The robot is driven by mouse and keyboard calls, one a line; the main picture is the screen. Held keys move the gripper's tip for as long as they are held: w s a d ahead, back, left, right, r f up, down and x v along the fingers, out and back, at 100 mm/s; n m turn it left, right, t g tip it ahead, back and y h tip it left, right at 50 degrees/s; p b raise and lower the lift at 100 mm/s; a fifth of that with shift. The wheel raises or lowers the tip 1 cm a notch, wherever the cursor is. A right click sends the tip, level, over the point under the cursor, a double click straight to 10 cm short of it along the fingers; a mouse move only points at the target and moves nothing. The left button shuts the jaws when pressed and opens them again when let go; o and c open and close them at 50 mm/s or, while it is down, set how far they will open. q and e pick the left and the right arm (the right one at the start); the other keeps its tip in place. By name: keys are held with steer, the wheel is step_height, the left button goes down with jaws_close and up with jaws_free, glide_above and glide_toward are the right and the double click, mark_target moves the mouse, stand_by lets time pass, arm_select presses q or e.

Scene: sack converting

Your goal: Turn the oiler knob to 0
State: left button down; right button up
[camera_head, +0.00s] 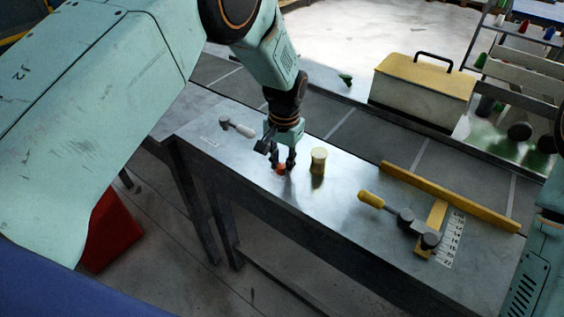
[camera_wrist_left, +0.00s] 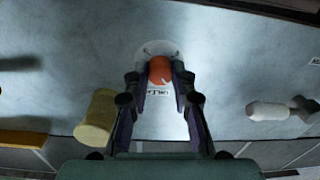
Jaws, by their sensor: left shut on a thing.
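The oiler knob is orange-red and low on the grey metal bench; in the head view (camera_head: 281,169) it shows between the fingertips of my left gripper (camera_head: 283,167). The left wrist view shows the knob (camera_wrist_left: 160,70) from above, on a pale round dial plate (camera_wrist_left: 158,48) with small marks. In that view my left gripper (camera_wrist_left: 160,82) points down with its fingers on both sides of the knob, shut on it. The dial marks are too small to read, so I cannot tell the knob's setting. My right gripper is not in view; only part of my right arm shows at the right edge.
A yellow cylinder (camera_head: 318,161) stands right of my left gripper. A white-handled lever (camera_head: 240,128) lies to its left. A yellow-handled lever (camera_head: 371,200), a number scale (camera_head: 452,238) and a yellow rail (camera_head: 448,196) are farther right. A yellow-lidded box (camera_head: 424,85) stands behind.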

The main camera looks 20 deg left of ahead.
mark_target(283, 164)
arm_select(q)
steer(key=n, duration=0.4)
steer(key=shift+w+n+b, duration=0.15)
steer(key=shift+n+b, duration=0.15)
steer(key=n, duration=0.4)
steer(key=shift+r+n, duration=0.1)
steer(key=shift+n, duration=0.2)
steer(key=n+b, duration=0.1)
steer(key=n, duration=0.3)
steer(key=shift+n, duration=0.3)
steer(key=n, duration=0.4)
steer(key=shift+n, duration=0.4)
steer(key=c, duration=1.1)
jaws_free()
step_height(283, 164, up, 12)
steer(key=shift+w, duration=0.2)
